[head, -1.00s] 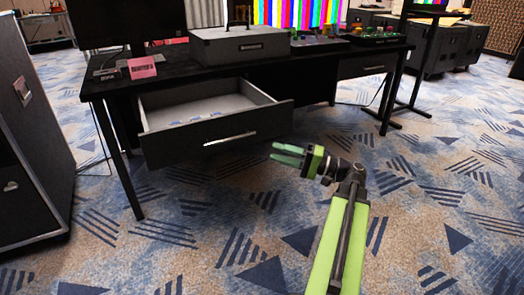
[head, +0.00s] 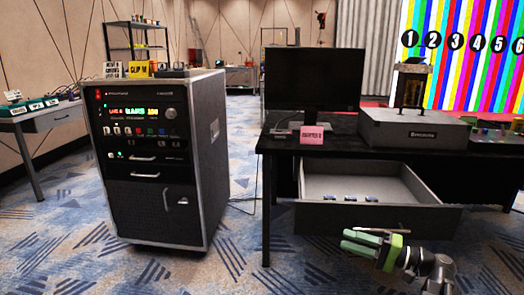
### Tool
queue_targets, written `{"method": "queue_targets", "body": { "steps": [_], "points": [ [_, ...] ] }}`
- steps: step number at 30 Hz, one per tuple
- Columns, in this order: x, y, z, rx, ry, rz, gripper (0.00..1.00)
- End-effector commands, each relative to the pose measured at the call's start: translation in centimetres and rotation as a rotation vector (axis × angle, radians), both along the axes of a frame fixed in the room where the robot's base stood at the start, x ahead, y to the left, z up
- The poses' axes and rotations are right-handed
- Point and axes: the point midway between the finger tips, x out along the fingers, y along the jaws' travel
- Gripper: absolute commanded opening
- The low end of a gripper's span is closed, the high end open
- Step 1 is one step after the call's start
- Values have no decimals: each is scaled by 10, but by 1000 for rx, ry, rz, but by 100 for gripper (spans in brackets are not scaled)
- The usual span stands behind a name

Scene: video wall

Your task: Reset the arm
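My gripper (head: 350,240), with green fingers, is at the lower right of the head view, in front of the open drawer of the black desk. Its two fingers point left and appear slightly parted, with nothing seen between them. My arm comes in from the bottom right corner, and much of it is out of the picture. The drawer (head: 440,221) is pulled out, and several small dark blue items (head: 348,198) lie on its floor. The gripper is nearer to me than the drawer front; I see no contact.
A black rack cabinet (head: 150,200) with lit panels stands left of the desk (head: 268,146). A monitor (head: 313,78), a pink card (head: 312,136) and a grey case (head: 415,130) are on the desk. Another table (head: 55,118) is at far left.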

Motion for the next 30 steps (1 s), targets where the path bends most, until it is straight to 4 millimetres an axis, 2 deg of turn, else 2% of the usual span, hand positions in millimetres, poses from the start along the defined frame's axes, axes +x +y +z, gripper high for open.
{"method": "queue_targets", "body": {
  "steps": [1,2,3,6,9,12,14,17,21,24,25,26,27,30],
  "points": [
    [9,47,6,-48,37,79,32],
    [13,72,1,-86,65,122,32],
    [15,107,-7,-145,104,179,32],
    [10,184,-36,-332,201,316,32],
    [-6,238,-69,-554,286,421,32],
    [-22,262,-101,-791,351,485,32],
    [-29,263,-117,-920,381,499,32],
    [-34,248,-137,-1114,424,492,32],
    [-33,196,-157,-1350,493,423,32],
    [-31,156,-162,-1509,541,360,32],
    [-28,145,-162,-1544,558,327,32],
    [-28,148,-139,-1534,555,334,32],
    [-28,149,-126,-1531,555,336,32],
    [-29,149,-99,-1530,553,336,32]
  ]
}}
